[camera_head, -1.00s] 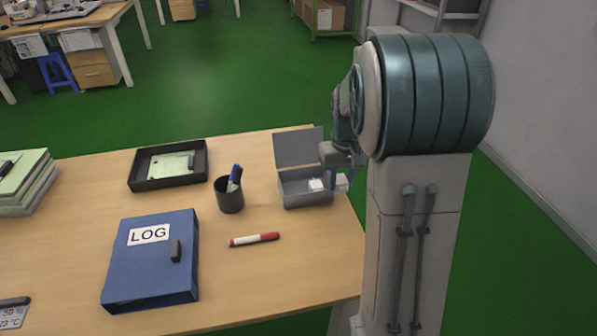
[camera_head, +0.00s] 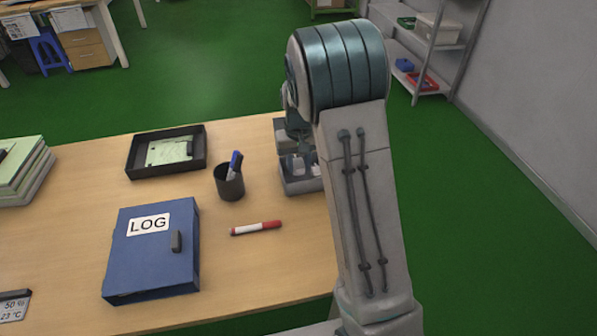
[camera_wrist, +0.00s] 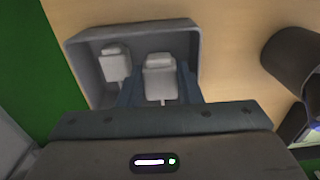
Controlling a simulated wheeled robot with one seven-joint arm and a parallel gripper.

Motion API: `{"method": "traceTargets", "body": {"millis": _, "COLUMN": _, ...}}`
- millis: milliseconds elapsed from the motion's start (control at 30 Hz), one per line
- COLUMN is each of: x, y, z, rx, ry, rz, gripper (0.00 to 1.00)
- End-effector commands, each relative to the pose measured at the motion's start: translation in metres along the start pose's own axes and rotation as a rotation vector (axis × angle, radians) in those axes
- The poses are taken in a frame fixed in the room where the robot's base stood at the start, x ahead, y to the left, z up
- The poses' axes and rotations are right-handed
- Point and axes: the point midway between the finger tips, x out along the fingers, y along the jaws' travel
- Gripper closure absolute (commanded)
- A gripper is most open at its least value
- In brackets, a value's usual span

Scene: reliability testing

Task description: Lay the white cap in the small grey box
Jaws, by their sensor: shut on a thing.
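In the wrist view the grey box (camera_wrist: 130,32) lies below my gripper. My gripper (camera_wrist: 160,85) is shut on a white cap (camera_wrist: 159,72), one blue finger on each side. The held cap is within the box's outline; I cannot tell whether it touches the floor. A second white piece (camera_wrist: 115,63) of similar shape lies in the box to the left. In the head view my gripper (camera_head: 298,155) is over the box, largely hidden.
A dark pen cup (camera_head: 229,184) stands just left of the box. A black tray (camera_head: 133,172), a red and white marker (camera_head: 256,228) and a blue LOG binder (camera_head: 150,262) lie further left or nearer. Bare tabletop surrounds the marker.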

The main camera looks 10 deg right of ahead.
Motion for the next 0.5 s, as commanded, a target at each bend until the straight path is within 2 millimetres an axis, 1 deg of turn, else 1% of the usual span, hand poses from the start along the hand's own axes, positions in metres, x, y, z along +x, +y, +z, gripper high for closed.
{"method": "traceTargets", "body": {"millis": 167, "x": 0.012, "y": -0.002, "z": -0.001, "rx": 0.001, "ry": -0.003, "rz": 0.000, "gripper": 0.90}}
{"method": "traceTargets", "body": {"millis": 333, "x": 0.037, "y": -0.002, "z": -0.001, "rx": 0.001, "ry": -0.003, "rz": 0.001, "gripper": 0.90}}
{"method": "traceTargets", "body": {"millis": 400, "x": 0.042, "y": -0.002, "z": -0.001, "rx": 0.001, "ry": -0.001, "rz": 0.000, "gripper": 0.90}}
{"method": "traceTargets", "body": {"millis": 500, "x": 0.041, "y": -0.002, "z": -0.002, "rx": 0.000, "ry": 0.001, "rz": 0.000, "gripper": 0.90}}
